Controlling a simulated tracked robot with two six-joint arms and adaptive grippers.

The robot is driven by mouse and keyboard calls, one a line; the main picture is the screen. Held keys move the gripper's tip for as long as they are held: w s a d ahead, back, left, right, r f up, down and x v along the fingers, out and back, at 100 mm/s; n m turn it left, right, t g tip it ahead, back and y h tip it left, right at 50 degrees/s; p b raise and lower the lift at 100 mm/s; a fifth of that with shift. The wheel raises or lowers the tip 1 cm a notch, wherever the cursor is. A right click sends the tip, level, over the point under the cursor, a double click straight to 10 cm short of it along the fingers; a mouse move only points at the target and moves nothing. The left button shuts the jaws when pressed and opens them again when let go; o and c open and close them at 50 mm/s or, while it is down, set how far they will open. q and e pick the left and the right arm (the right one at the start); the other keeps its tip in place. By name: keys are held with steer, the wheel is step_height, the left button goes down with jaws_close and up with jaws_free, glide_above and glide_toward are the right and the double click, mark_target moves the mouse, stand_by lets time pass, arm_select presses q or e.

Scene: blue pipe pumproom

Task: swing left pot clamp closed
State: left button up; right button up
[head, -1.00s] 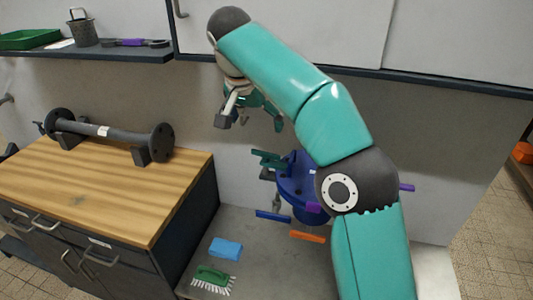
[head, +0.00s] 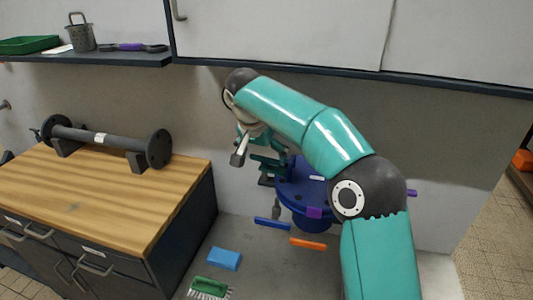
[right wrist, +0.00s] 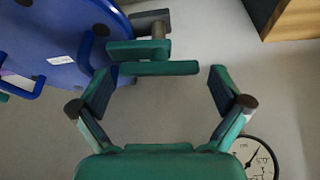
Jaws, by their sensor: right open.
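The blue pot (head: 296,189) stands at the back of the grey bench, partly hidden behind my right arm. It also shows at the upper left of the right wrist view (right wrist: 50,35). The green left clamp (head: 270,167) sits at the pot's left rim; in the right wrist view its green bar (right wrist: 160,68) lies across and beyond the gap between my fingers, nearer the left finger. My right gripper (right wrist: 160,88) is open and empty; no grip on the bar shows. In the head view, the wrist largely hides its fingers. My left gripper is out of view.
A blue bar (head: 272,222) and an orange bar (head: 308,243) stick out at the pot's front. A blue sponge (head: 224,258) and a green brush (head: 210,287) lie on the bench. A wooden worktop (head: 110,195) with a flanged pipe (head: 105,138) is at the left.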

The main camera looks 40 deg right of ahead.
steer(key=c, duration=0.9)
steer(key=shift+n+y, duration=0.3)
steer(key=shift+n, duration=0.4)
steer(key=o, duration=0.9)
steer(key=shift+r, duration=0.1)
steer(key=v, duration=1.1)
steer(key=shift+s+a+r, duration=0.2)
steer(key=shift+s+r, duration=0.05)
steer(key=shift+s, duration=0.1)
steer(key=shift+f, duration=0.1)
